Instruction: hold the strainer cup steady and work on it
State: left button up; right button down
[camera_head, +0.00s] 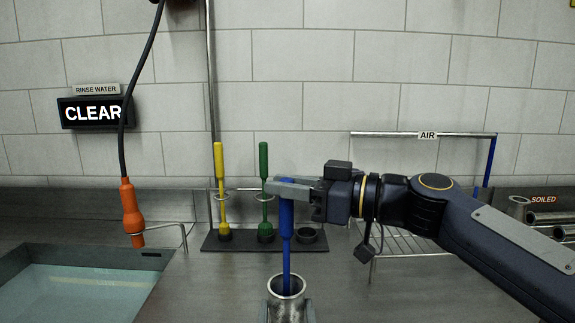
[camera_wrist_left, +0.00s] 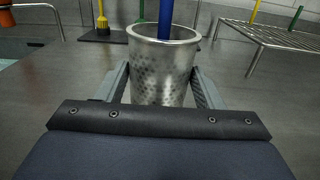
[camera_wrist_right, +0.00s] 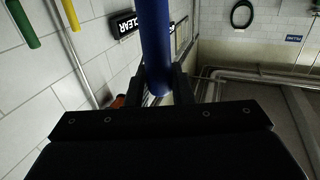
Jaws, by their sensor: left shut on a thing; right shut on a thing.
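The metal strainer cup (camera_head: 288,305) stands upright at the bottom middle of the head view. In the left wrist view its perforated wall (camera_wrist_left: 160,75) shows between my left fingers. My left gripper (camera_wrist_left: 162,92) is shut on the cup, one finger on each side. My right gripper (camera_head: 287,190) is shut on the handle of a blue brush (camera_head: 286,223) above the cup. The brush points down, and its thin shaft goes into the cup's open top. Its lower end is hidden inside the cup. The handle also shows in the right wrist view (camera_wrist_right: 154,45).
A rack (camera_head: 222,243) behind holds a yellow brush (camera_head: 219,160) and a green brush (camera_head: 264,160); its right-hand place is empty. A water basin (camera_head: 80,295) lies left, below an orange sprayer (camera_head: 131,210). A wire rack (camera_head: 410,243) and soiled metal cups (camera_head: 550,217) are right.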

jog(key=shift+f, duration=0.35)
jog(key=shift+r, duration=0.15)
jog(key=shift+r, duration=4.25)
notch_tip(320, 180, up, 7)
jog(key=shift+r, duration=0.2)
pick_arm(q)
jog(key=o, duration=1.2)
jog(key=shift+c, duration=0.2)
